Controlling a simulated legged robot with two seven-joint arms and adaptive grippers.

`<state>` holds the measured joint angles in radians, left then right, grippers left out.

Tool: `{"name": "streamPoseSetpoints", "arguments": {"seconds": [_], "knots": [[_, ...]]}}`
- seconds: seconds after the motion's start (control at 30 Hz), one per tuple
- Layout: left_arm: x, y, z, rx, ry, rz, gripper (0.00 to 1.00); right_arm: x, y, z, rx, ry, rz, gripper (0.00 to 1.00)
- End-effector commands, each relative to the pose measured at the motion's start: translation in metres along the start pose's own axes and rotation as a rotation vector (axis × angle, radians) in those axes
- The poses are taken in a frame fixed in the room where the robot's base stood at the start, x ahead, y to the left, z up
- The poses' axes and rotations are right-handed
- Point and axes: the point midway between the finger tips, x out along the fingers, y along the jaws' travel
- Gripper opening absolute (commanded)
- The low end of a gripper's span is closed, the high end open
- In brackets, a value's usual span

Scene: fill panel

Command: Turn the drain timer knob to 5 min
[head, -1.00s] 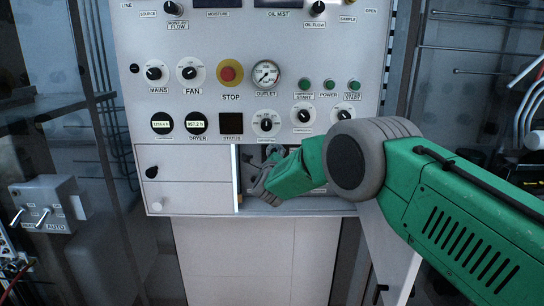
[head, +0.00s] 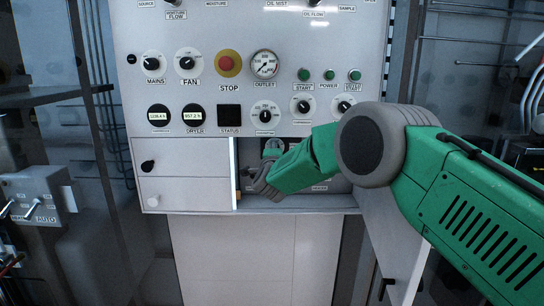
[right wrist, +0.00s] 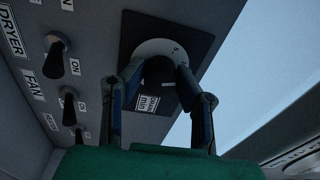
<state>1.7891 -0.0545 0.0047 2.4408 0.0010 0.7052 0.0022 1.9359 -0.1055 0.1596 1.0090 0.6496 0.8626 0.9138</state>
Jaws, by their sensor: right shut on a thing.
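The drain timer knob (right wrist: 157,74) is dark and sits on a pale round dial (right wrist: 150,47) over a black square plate (right wrist: 190,42). A label reading DRAIN and min (right wrist: 148,104) is beside it. My right gripper (right wrist: 158,68) has one finger on each side of the knob and is shut on it. The knob's pointer and the scale numbers are too dark and covered to read. In the head view my right gripper (head: 262,181) reaches into the open compartment (head: 330,202) at the lower panel, and its wrist hides the knob. My left gripper is not in view.
Toggle switches labelled DRYER (right wrist: 58,52) and FAN (right wrist: 68,108) stand beside the knob in the wrist view. A red STOP button (head: 228,65) and several dials are above the compartment. An open door (head: 388,240) hangs at right.

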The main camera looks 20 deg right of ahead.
Motion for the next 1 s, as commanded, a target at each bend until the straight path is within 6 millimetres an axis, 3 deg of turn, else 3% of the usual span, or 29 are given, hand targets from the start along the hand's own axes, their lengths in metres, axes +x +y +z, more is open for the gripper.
{"name": "streamPoseSetpoints", "arguments": {"seconds": [0.6, 1.0], "knots": [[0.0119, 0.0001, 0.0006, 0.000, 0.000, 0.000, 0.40, 0.0000, 0.0015, -0.0010, -0.571, -0.024, -0.026, 0.00], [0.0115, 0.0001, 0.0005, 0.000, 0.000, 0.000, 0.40, 0.0003, -0.0007, -0.0009, -0.810, -0.032, -0.041, 0.00]]}}
